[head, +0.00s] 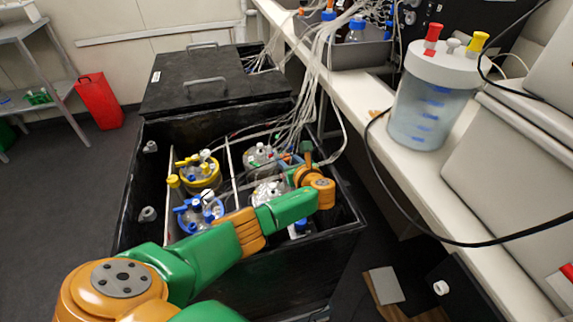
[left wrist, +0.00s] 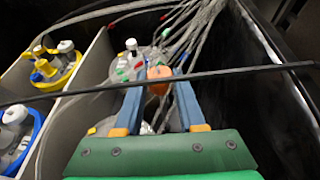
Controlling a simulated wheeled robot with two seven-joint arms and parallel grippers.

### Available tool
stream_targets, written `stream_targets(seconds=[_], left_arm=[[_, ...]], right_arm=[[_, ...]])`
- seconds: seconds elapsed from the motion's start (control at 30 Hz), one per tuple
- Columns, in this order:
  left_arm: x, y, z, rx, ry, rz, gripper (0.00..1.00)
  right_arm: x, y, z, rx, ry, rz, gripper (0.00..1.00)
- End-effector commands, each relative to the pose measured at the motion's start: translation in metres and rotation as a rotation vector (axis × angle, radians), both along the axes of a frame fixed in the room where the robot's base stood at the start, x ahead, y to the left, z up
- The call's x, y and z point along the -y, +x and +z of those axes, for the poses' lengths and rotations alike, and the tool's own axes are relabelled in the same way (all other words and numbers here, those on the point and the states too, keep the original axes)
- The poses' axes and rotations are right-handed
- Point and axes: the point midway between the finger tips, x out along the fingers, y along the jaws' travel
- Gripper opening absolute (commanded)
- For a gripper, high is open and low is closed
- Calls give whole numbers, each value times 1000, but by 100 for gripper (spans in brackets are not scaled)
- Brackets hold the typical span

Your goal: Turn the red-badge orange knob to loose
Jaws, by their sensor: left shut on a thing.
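An orange knob (left wrist: 159,79) sits on top of a vessel in the right-hand compartment of the black box, seen in the left wrist view. My left gripper (left wrist: 160,74) has its two blue fingers on either side of the knob and is shut on it. In the head view my left gripper (head: 293,162) reaches down into the box's right side; the knob is hidden there by the gripper and wrist. I cannot make out the red badge or which way the knob is turned. My right gripper is not in view.
The open black box (head: 338,228) holds several vessels, with yellow-topped (head: 199,172) and blue-topped (head: 199,214) ones left of a divider (head: 232,170). Thin tubes (head: 300,105) run up to the bench (head: 345,88). A dark rod (left wrist: 225,74) crosses the wrist view.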

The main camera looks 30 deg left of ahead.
Motion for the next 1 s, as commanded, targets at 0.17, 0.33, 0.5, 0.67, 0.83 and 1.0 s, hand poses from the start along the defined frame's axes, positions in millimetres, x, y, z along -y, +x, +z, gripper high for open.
stream_targets(seconds=[0.17, 0.33, 0.5, 0.67, 0.83, 1.0], left_arm=[[0, 1, 0, 3, 2, 43, 0], [0, 1, 1, 3, 2, 59, 0], [0, 1, 2, 3, 2, 61, 0], [0, 2, 2, 4, 2, 60, 0], [0, 1, 1, 3, 2, 60, 69], [0, 1, 1, 2, 1, 60, 69]], right_arm=[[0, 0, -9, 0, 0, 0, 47], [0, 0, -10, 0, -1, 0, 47], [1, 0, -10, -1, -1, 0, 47], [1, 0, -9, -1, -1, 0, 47], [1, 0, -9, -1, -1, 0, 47], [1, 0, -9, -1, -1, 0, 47]])
